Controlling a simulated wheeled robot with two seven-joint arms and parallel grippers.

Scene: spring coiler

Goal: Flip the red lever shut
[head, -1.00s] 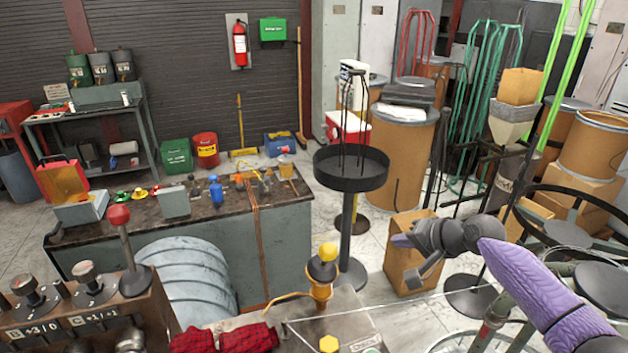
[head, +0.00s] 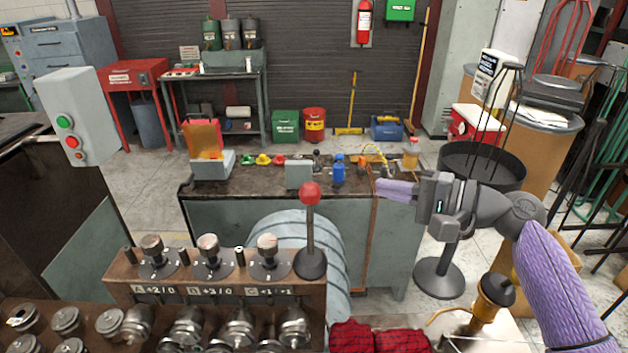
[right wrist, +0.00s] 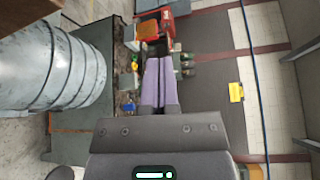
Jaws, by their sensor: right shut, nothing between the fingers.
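The red lever (head: 310,194) is a red ball on a dark rod that stands nearly upright from a round base at the right end of the machine's control panel. My right gripper (head: 384,189) is in the head view, to the right of the red ball and apart from it. Its purple fingers point left and are shut with nothing between them. In the right wrist view the shut fingers (right wrist: 158,85) point up the picture, and the lever does not show there. My left gripper is in neither view.
The control panel (head: 215,302) carries several knobs left of the lever. Behind the lever are a ribbed grey drum (head: 300,226) and a workbench (head: 262,200) with a blue bottle (head: 338,172). A black round tray stand (head: 483,166) is behind my right arm. Red cloth (head: 380,338) lies in front.

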